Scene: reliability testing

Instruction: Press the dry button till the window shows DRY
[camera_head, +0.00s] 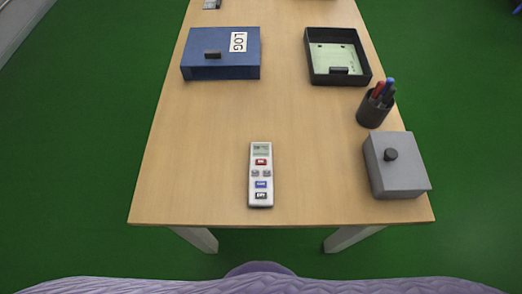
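A white remote control (260,174) lies flat on the wooden table near its front edge, with its long side pointing away from me. Its small greenish window (261,149) is at the far end; the text in it is too small to read. Below the window are a red button (261,162), two grey buttons, a blue button (261,184) and a dark button (261,195) at the near end. The dark button's label looks like DRY, but it is tiny. Neither of my grippers is in view, and nothing touches the remote.
A blue box (200,70) marked LOG stands at the back left. A black tray (313,66) is at the back right. A dark pen cup (370,113) and a grey box (401,181) with a black knob stand at the right. The table around the remote is clear.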

